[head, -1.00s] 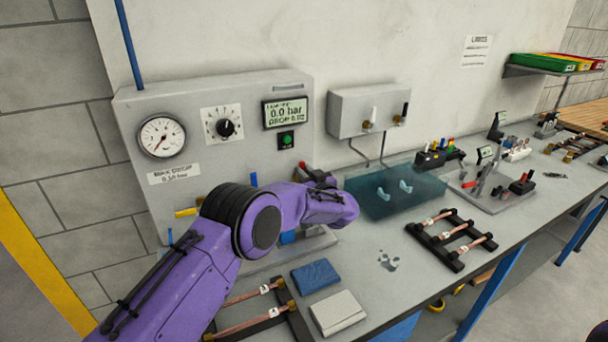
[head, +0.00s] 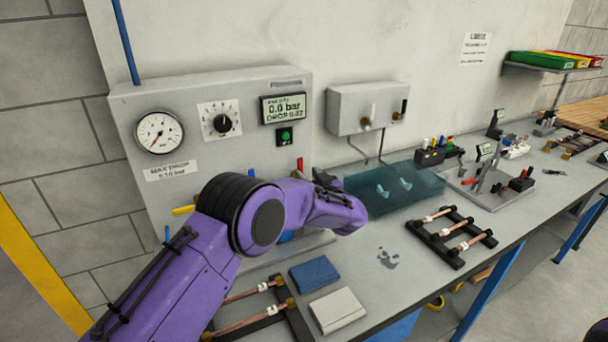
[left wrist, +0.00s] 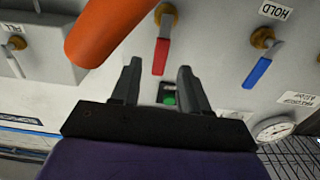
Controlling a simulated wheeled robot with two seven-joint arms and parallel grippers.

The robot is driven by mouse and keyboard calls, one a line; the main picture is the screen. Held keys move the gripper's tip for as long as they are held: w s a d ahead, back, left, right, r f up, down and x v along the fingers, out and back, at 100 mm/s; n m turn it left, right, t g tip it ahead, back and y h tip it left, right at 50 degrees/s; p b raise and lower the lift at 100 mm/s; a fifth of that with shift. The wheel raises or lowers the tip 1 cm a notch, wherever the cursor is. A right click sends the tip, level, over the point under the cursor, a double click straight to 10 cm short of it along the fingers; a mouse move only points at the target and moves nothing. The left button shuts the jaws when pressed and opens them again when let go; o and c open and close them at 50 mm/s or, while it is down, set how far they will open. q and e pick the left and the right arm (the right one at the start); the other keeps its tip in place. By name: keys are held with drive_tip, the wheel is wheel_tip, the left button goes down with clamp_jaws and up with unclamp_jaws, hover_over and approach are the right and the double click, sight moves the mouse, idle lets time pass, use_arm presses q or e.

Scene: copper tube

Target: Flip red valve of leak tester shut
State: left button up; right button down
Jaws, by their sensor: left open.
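The leak tester (head: 250,100) is a grey panel with gauge, dial and display, standing on the bench at left. Its red valve handle (head: 300,164) shows just above my left arm. In the left wrist view, the red handle (left wrist: 161,56) hangs from a brass body, seen between and just beyond my open fingers. My left gripper (left wrist: 158,66) is empty; contact with the handle cannot be made out. In the head view my arm hides most of this gripper. A blue handle (left wrist: 258,72) by the HOLD label is beside the red one. My right gripper is out of view.
An orange rounded object (left wrist: 105,28) is close to the camera in the left wrist view. A yellow handle (head: 183,210) is low on the tester. A grey box (head: 367,108) hangs to the right. Blue cloth (head: 315,274) and copper tube racks (head: 452,237) lie on the bench.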

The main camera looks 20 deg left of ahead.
use_arm(q)
drive_tip(key=b+v, duration=0.1)
drive_tip(key=v, duration=0.6)
